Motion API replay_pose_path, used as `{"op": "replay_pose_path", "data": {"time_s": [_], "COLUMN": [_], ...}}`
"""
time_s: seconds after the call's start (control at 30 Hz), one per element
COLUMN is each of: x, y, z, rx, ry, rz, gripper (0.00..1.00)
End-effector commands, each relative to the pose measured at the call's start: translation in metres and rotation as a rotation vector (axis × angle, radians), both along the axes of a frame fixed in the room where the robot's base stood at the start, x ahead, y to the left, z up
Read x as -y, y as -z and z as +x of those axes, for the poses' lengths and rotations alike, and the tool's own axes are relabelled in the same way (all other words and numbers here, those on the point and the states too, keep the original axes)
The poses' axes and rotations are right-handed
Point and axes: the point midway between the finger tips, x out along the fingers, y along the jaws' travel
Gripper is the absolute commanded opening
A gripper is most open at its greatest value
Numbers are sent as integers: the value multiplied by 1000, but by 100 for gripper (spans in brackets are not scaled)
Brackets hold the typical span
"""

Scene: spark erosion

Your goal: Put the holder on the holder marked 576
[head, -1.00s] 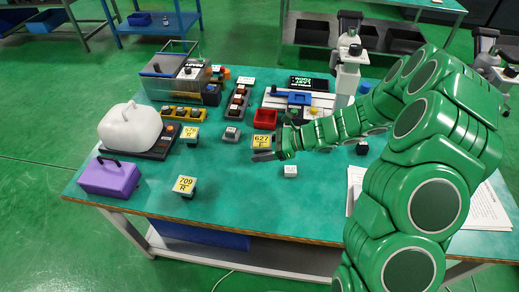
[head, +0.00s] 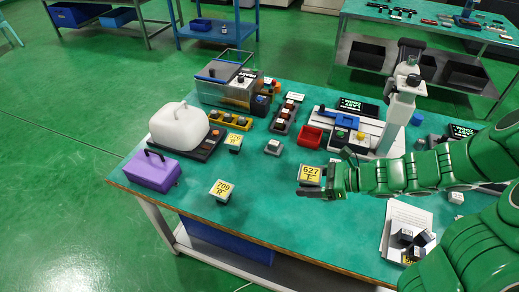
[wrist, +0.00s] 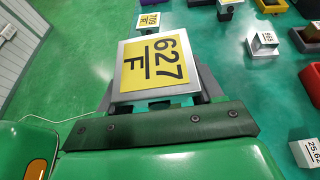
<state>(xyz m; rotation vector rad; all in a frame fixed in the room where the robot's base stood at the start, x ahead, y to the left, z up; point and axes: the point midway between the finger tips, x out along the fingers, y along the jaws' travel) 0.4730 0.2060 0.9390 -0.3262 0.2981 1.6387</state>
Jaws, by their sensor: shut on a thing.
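My gripper (head: 330,181) is shut on a holder with a yellow label reading 627 F (head: 310,175). In the wrist view this holder (wrist: 158,65) sits between the fingers, label facing the camera, and appears held above the table. The holder marked 576 (head: 234,140) is a small block with a yellow label, left of my gripper and farther back, beside the white canister's base. Another yellow-labelled holder, 709 R (head: 221,191), stands nearer the front edge; it also shows in the wrist view (wrist: 148,21). The held holder's underside is hidden.
A purple box (head: 152,171) and white canister (head: 179,126) stand at the left. A red bin (head: 310,137) and small grey block (head: 273,147) lie behind my gripper. Papers (head: 404,222) lie at the right. The teal table between 709 and my gripper is clear.

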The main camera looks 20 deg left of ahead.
Motion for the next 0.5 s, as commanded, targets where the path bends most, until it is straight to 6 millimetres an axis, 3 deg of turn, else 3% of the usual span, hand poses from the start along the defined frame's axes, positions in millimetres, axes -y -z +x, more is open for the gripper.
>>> {"op": "replay_pose_path", "data": {"time_s": [0.17, 0.5], "x": [-16, -69], "y": [-4, -16], "z": [9, 34], "rx": [8, 21], "ry": [3, 21], "rz": [-5, -21], "gripper": [8, 8]}}
